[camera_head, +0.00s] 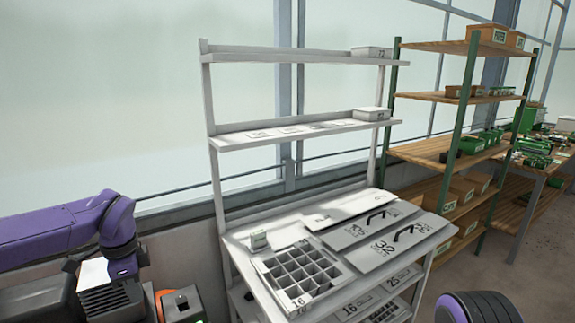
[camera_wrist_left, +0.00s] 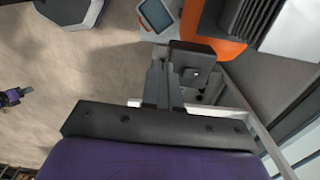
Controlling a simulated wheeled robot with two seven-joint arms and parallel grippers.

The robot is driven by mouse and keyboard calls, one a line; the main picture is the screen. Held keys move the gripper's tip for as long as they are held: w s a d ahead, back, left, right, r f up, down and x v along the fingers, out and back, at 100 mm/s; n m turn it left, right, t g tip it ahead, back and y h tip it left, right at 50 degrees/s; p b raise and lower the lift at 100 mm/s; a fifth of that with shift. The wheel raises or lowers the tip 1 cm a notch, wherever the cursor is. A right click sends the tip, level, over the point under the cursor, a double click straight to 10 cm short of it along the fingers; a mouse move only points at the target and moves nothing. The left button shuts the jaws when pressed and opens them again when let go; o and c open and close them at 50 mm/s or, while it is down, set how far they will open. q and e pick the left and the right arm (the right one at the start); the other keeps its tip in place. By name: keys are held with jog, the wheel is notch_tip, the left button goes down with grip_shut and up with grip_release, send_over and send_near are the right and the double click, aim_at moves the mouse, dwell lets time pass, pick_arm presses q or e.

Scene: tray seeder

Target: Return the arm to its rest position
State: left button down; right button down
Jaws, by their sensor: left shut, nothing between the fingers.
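My left arm (camera_head: 65,232) comes in from the left in the head view. It is purple with dark joints and bends down at the wrist beside a dark finned machine. The fingers of this gripper cannot be made out there. In the left wrist view my left gripper (camera_wrist_left: 176,70) shows as dark grey fingers, shut and empty, beyond a dark crossbar and purple housing. Part of my right arm (camera_head: 480,308) shows at the lower right of the head view; its gripper is out of view.
The dark finned machine (camera_head: 112,303) and an orange-and-black box (camera_head: 182,304) stand close to the left wrist. A white shelf bench (camera_head: 239,246) holds a seed tray (camera_head: 335,284), a small box (camera_head: 258,240) and handled panels (camera_head: 372,238). Wooden shelves (camera_head: 432,96) stand at right.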

pick_arm(q)
notch_tip(320, 180, down, 18)
jog(key=s+m+t+y+b, duration=0.2)
jog(key=m+t+y, duration=0.45)
jog(key=m, duration=2.55)
jog(key=s+d+f+m+h+b, duration=0.1)
jog(key=s+d+f+m+h, duration=0.15)
jog(key=s+f+m, duration=0.95)
jog(key=s+f+m+g+b, duration=0.1)
jog(key=s+f+m, duration=0.3)
jog(key=s, duration=0.4)
jog(key=s+f+m+g+b, duration=0.1)
jog(key=s+f+m, duration=0.3)
jog(key=s, duration=0.5)
jog(key=shift+s+f+m+g+h, duration=0.15)
jog(key=shift+f+m+g+h, duration=0.15)
jog(key=shift+m+g, duration=0.35)
jog(key=shift+d, duration=0.1)
